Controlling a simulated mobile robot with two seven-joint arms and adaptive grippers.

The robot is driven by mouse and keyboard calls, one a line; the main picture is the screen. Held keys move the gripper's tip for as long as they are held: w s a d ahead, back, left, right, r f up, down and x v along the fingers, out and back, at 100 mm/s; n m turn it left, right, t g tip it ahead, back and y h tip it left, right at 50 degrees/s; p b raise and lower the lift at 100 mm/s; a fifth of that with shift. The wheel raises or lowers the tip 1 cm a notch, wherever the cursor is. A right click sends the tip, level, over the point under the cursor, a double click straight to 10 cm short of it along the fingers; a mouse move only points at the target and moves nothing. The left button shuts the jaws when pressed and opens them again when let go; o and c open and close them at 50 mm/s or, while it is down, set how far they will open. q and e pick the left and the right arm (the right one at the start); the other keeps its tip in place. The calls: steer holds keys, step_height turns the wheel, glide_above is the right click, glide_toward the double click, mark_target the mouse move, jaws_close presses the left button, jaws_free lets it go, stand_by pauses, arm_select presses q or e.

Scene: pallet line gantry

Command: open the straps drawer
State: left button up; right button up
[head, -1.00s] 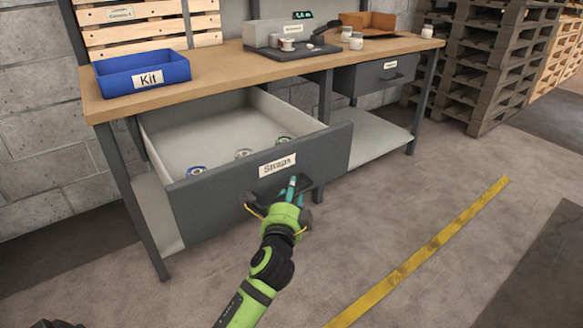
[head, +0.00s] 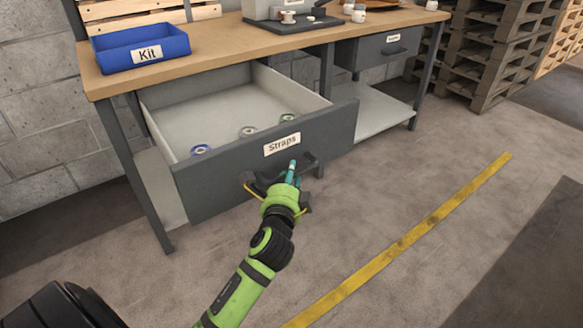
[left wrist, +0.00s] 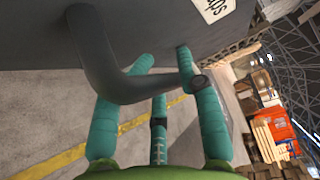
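The straps drawer (head: 235,165) is a dark grey drawer labelled "Straps", pulled well out from under the left side of the workbench. Its pale inside shows several small round rolls (head: 248,131). Its dark bar handle (head: 311,162) is on the front, below the label. My left gripper (head: 293,172) is at this handle. My right gripper is out of view.
The wooden-topped workbench (head: 235,48) carries a blue bin labelled "Kit" (head: 120,48). A second, closed drawer (head: 390,48) is at its right. Stacked pallets (head: 490,50) stand at the back right. The floor around the yellow line (head: 410,235) is clear.

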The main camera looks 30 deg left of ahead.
arm_select(q)
steer(key=v, duration=0.5)
steer(key=shift+s+a+f, duration=0.15)
steer(key=shift+s+a, duration=0.05)
steer(key=shift+s, duration=0.15)
steer(key=shift+p, duration=0.35)
steer(key=shift+w+d, duration=0.1)
stand_by(0.4)
